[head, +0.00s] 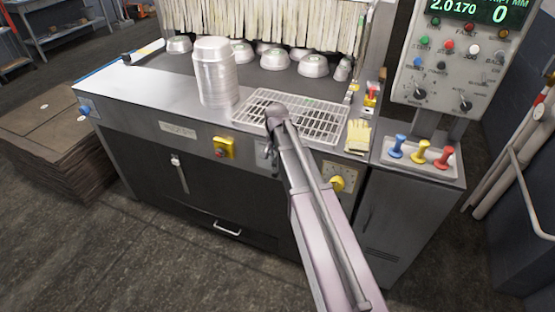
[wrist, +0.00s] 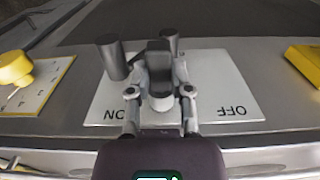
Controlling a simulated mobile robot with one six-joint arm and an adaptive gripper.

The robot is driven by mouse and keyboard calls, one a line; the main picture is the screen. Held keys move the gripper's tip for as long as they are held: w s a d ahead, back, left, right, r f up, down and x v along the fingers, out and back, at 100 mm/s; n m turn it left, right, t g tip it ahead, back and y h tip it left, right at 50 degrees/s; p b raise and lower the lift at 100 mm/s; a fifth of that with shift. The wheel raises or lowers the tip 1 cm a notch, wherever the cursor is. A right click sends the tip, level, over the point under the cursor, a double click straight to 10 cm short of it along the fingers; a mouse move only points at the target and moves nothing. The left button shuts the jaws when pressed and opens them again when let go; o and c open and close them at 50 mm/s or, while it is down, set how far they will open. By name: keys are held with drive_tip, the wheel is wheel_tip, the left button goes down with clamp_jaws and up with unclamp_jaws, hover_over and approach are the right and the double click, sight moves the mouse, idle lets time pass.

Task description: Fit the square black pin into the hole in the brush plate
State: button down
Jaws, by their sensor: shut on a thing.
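In the wrist view my gripper (wrist: 160,82) is shut on a dark, block-shaped piece (wrist: 158,58). It stands between two dark grey cylindrical posts (wrist: 112,58) at a pale plate lettered ON and OFF (wrist: 225,90), which appears upside down. I cannot tell whether the piece is the square black pin or a lever fixed to the plate. No hole and no plate marked as a brush plate can be made out. In the head view my arm reaches to the machine's front panel and mostly covers the pale plate (head: 263,155) and my gripper.
A yellow knob (head: 337,183) and a yellow box with a red button (head: 223,148) flank the plate. The floor in front is clear.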

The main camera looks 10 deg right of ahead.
drive_tip(key=shift+w+d, duration=0.1)
drive_tip(key=shift+w, duration=0.05)
drive_tip(key=shift+c, duration=2.3)
unclamp_jaws()
drive_tip(key=shift+r, duration=0.1)
